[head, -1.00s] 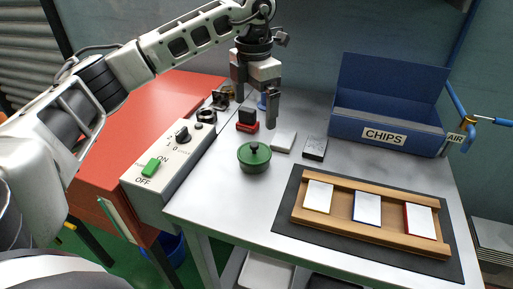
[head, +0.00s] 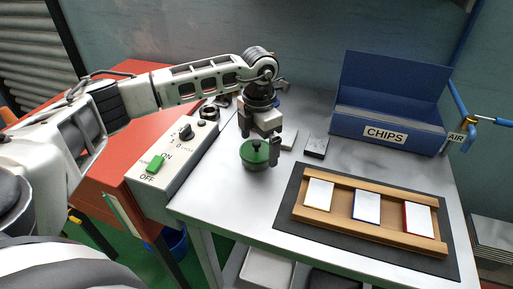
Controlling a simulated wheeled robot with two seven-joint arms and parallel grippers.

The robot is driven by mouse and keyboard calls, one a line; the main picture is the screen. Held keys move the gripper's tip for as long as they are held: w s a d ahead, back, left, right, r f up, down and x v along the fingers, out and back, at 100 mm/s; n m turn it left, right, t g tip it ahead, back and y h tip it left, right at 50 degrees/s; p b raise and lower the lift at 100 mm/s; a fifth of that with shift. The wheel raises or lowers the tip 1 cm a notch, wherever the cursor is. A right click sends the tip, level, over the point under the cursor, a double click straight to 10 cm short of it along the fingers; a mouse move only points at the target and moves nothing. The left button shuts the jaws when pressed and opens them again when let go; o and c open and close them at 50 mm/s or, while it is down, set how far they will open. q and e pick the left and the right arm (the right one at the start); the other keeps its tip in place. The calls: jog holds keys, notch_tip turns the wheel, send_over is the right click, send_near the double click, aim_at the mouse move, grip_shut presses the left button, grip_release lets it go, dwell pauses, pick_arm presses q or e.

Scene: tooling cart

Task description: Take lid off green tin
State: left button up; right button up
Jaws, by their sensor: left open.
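The green tin (head: 256,163) stands upright on the metal table, left of the dark mat. Its green lid (head: 253,148) sits on top with a dark knob in the middle. My left gripper (head: 261,146) points down at the tin, its fingers open. One finger shows at the right side of the tin, close to the lid; the other is mostly hidden. I cannot tell whether the fingers touch the lid. My right gripper is not in view.
A control box (head: 172,158) with a green switch stands left of the tin. A wooden rack (head: 340,217) with white cards lies on the dark mat (head: 286,226) to the right. A blue CHIPS bin (head: 352,128) stands behind. A dark block (head: 316,146) lies nearby.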

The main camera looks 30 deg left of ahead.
pick_arm(q)
jog(key=c, duration=1)
jog(key=shift+r, duration=0.1)
